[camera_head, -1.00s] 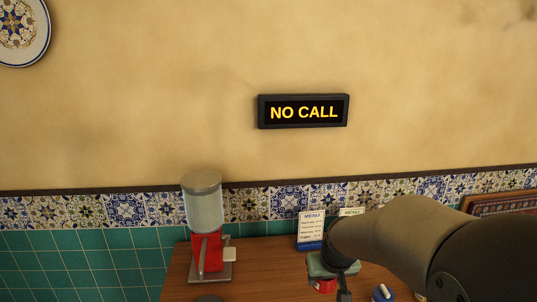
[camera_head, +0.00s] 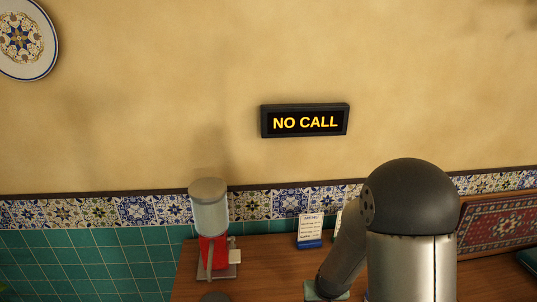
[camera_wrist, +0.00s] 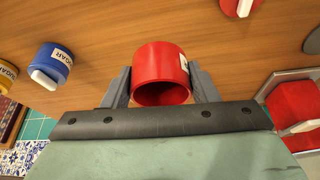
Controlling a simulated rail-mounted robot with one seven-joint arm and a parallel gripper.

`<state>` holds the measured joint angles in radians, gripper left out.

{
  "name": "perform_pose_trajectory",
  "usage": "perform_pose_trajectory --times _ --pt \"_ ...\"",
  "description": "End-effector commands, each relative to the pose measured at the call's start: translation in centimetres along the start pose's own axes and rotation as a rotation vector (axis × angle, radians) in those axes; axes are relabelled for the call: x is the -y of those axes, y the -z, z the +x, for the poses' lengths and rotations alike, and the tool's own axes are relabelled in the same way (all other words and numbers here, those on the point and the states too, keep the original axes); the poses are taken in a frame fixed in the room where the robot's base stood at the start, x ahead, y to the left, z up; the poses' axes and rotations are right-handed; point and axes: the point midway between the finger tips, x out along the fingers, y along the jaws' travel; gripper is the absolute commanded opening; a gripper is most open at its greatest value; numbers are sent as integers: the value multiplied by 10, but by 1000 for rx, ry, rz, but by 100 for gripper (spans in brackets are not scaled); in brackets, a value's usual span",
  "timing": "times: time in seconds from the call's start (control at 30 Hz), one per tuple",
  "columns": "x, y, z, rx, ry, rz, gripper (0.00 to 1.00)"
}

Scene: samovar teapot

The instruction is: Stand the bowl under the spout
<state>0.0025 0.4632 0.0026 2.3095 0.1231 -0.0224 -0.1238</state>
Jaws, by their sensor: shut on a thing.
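My gripper (camera_wrist: 161,88) is shut on a red round bowl (camera_wrist: 160,62) with a white label at its right side in the wrist view. Its dark open mouth faces the gripper body. In the head view my arm hides the bowl, and only the gripper's greenish body (camera_head: 325,291) shows at the bottom edge. The dispenser (camera_head: 210,222), with a clear top and red base, stands on the counter left of my gripper. A pale part, perhaps its spout (camera_head: 235,256), sticks out at its right side. The dispenser's red body also shows at the wrist view's right edge (camera_wrist: 296,103).
A blue sugar pot (camera_wrist: 53,63) and a yellow one (camera_wrist: 6,77) stand on the wooden counter (camera_head: 262,262). Another red object (camera_wrist: 240,6) is cut off at the top. Menu cards (camera_head: 310,230) stand by the tiled wall. Counter between dispenser and gripper looks clear.

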Motion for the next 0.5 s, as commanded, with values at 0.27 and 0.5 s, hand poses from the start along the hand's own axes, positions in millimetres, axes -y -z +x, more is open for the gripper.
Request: perform_pose_trajectory --times 0.27,0.5 --pt "0 -9 10 -9 9 0 21" --pt "-3 2 -13 -17 37 -27 21"
